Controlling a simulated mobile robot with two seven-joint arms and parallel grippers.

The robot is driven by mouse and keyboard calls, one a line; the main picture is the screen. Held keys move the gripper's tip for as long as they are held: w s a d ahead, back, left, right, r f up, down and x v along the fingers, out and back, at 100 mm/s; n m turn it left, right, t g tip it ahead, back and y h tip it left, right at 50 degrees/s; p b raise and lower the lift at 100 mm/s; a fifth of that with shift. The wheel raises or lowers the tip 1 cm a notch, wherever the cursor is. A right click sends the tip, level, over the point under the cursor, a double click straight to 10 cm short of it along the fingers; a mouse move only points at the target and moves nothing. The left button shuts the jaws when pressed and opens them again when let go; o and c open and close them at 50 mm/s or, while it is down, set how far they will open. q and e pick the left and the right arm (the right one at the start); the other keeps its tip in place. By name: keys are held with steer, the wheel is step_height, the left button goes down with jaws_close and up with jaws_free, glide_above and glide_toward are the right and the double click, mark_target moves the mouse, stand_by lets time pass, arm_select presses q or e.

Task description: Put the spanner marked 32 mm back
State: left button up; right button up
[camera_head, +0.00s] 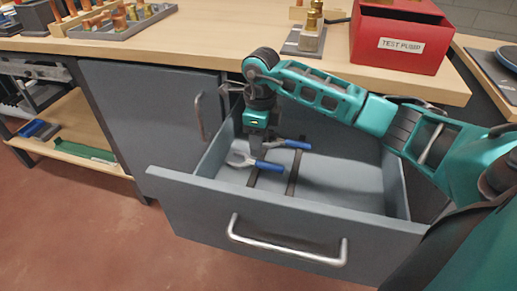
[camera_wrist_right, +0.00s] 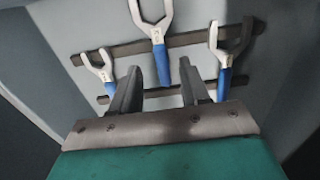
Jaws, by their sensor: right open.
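Several blue-handled spanners are in the open drawer (camera_head: 335,237). In the head view, one spanner (camera_head: 268,166) lies under my right gripper (camera_head: 256,150), and another spanner (camera_head: 292,144) is farther back. In the right wrist view, a middle spanner (camera_wrist_right: 157,45), the largest looking, shows between a left spanner (camera_wrist_right: 103,72) and a right spanner (camera_wrist_right: 225,68). My right gripper (camera_wrist_right: 160,78) is open, with its fingers on either side of the middle handle's line. Whether they touch it I cannot tell. No size marking is legible. My left gripper is out of view.
Dark rack strips (camera_wrist_right: 205,38) cross the drawer floor under the spanners. The drawer's right part is empty. On the bench above stand a red box labelled TEST PUMP (camera_head: 400,40), brass fittings (camera_head: 312,30) and a tray of copper parts (camera_head: 125,22).

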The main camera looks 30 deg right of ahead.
mark_target(259, 161)
step_height(259, 161, up, 6)
steer(key=shift+f+p, duration=0.15)
steer(key=shift+p, duration=0.35)
